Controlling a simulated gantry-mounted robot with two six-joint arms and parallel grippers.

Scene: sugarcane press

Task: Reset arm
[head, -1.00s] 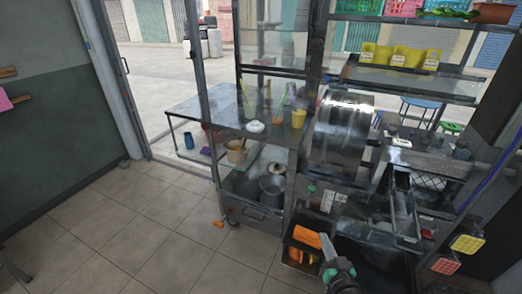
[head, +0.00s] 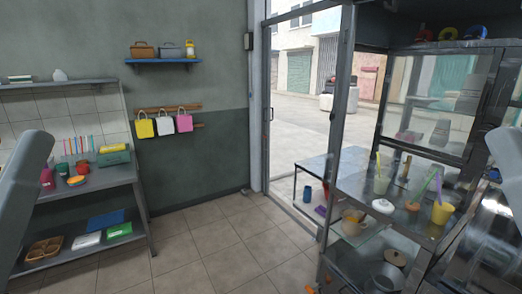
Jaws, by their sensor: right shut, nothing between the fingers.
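My right arm enters at the right edge of the head view as a pale grey link. My left arm shows as a grey link at the left edge. My left gripper is not in view.
A metal cart (head: 375,222) with cups and a yellow cup (head: 443,212) stands at right, beside a shiny drum (head: 485,250). A shelf unit (head: 90,185) with boxes stands at left. Bags (head: 164,125) hang on the wall. The tiled floor (head: 215,245) between is clear.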

